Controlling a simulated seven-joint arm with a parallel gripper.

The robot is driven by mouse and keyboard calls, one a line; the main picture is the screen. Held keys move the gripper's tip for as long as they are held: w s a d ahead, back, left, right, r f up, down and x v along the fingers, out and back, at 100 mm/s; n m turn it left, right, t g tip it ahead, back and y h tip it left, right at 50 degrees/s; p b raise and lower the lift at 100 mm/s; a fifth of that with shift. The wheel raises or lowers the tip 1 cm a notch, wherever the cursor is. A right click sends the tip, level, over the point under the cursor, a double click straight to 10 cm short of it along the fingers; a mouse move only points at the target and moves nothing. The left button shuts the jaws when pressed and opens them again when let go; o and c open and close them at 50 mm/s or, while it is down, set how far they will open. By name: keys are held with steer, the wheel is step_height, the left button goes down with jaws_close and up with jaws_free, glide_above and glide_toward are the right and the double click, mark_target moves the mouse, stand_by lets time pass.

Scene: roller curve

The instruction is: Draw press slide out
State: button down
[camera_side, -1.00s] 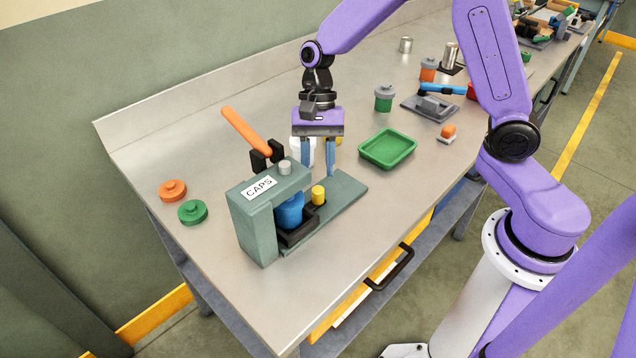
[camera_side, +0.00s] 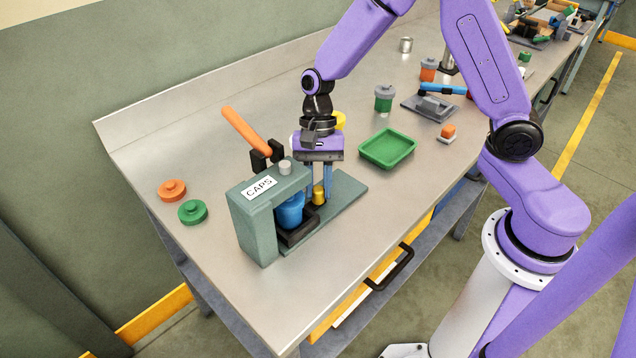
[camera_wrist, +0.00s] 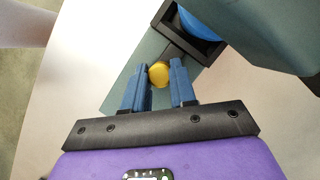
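The green cap press (camera_side: 252,222) stands on the bench with a "CAPS" label and an orange lever (camera_side: 246,131). Its black slide (camera_side: 291,236) holds a blue jar (camera_side: 289,209) under the press head. A yellow knob (camera_side: 318,195) stands on the slide's outer end; it also shows in the wrist view (camera_wrist: 159,73). My gripper (camera_side: 319,197) is lowered over the base plate, its blue fingers open on either side of the yellow knob. In the wrist view the fingers (camera_wrist: 160,88) show gaps beside the knob.
An orange cap (camera_side: 172,190) and a green cap (camera_side: 192,211) lie left of the press. A green tray (camera_side: 388,149) sits to the right. A lidded green jar (camera_side: 383,98) and a blue-handled tool (camera_side: 442,89) are farther back. The front bench surface is clear.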

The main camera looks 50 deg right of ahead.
steer(key=d, duration=1.3)
steer(key=shift+d, duration=0.35)
steer(key=shift+w, duration=0.1)
steer(key=c, duration=1.2)
jaws_free()
steer(key=shift+d, duration=0.1)
steer(key=shift+r, duration=0.15)
steer(key=shift+w+r, duration=0.1)
steer(key=shift+r, duration=0.2)
steer(key=v, duration=1.6)
steer(key=shift+r, duration=0.25)
